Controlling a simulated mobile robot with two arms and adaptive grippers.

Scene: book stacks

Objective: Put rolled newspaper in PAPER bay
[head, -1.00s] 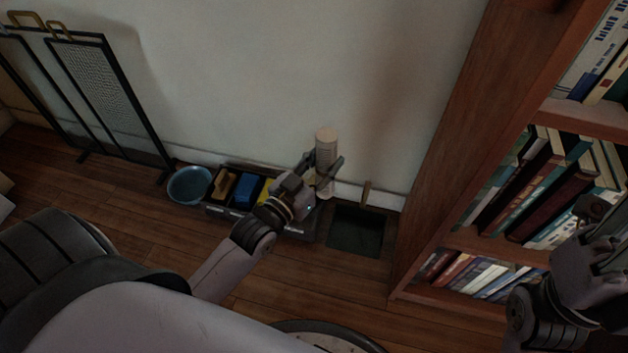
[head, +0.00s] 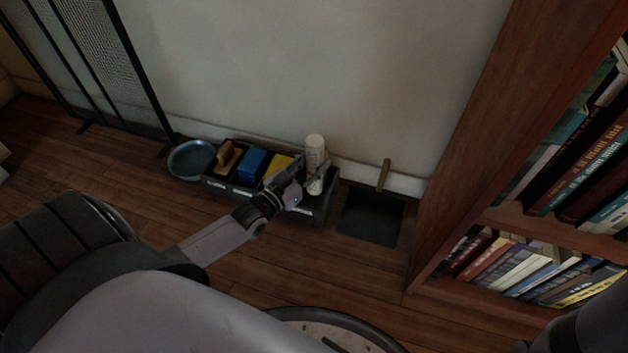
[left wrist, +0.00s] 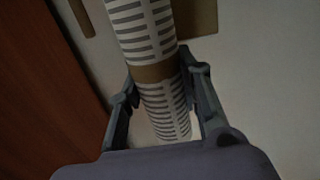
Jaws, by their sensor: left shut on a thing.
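The rolled newspaper (head: 315,152) is a pale upright roll with printed lines; its brown band shows in the left wrist view (left wrist: 153,72). My left gripper (head: 312,178) is shut on it, with one finger on each side. The roll stands over the right end of a dark divided tray (head: 318,212). Its lower end appears at or inside the rightmost bay; I cannot tell whether it touches the floor of the bay. The bay labels are too small to read. My right gripper is out of view.
The other bays hold a brown-handled brush (head: 228,157), a blue block (head: 250,166) and a yellow item (head: 277,168). A blue bowl (head: 191,160) is left of the tray.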

